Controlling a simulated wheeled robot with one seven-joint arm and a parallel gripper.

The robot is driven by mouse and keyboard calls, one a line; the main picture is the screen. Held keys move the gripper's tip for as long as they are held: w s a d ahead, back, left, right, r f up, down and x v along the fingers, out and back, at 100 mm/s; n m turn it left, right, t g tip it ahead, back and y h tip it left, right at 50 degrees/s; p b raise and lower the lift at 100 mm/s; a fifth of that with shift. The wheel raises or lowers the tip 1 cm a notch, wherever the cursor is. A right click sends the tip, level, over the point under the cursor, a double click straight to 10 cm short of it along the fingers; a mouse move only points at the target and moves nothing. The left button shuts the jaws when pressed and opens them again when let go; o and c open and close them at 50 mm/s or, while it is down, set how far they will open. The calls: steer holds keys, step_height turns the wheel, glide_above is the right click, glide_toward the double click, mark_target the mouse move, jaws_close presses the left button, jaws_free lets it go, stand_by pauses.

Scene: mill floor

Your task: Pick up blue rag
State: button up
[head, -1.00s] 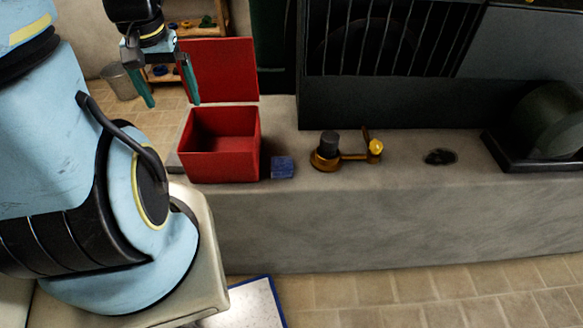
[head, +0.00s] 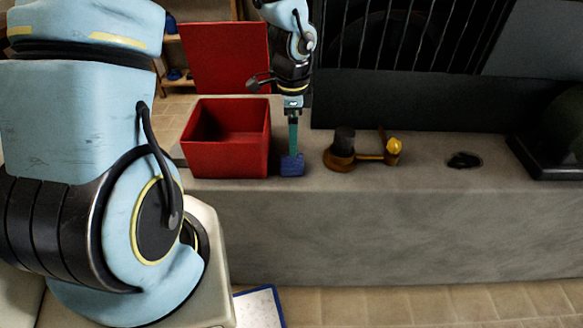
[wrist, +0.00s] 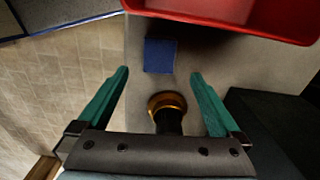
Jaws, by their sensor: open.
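The blue rag (head: 292,166) is a small folded blue block on the grey ledge, just right of the red box (head: 226,160) in the head view. In the wrist view the rag (wrist: 160,55) lies flat, ahead of the fingertips and roughly between their lines. My gripper (head: 293,148) points down over the rag in the head view, its fingers lined up one behind the other. In the wrist view my gripper (wrist: 160,73) is open and empty, with its green fingers well apart. The head view does not make clear whether the fingertips touch the rag.
The red box stands open, close beside the rag, its lid raised behind. A brass fitting with a black knob (head: 344,142) and yellow ball (head: 394,146) stands to the right.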

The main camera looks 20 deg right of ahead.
mark_target(291, 160)
step_height(291, 160, down, 9)
steer(key=shift+a+f+p, duration=0.1)
steer(key=shift+p, duration=0.3)
steer(key=shift+c, duration=0.4)
steer(key=c, duration=1.3)
step_height(291, 160, up, 10)
steer(key=shift+r, duration=0.1)
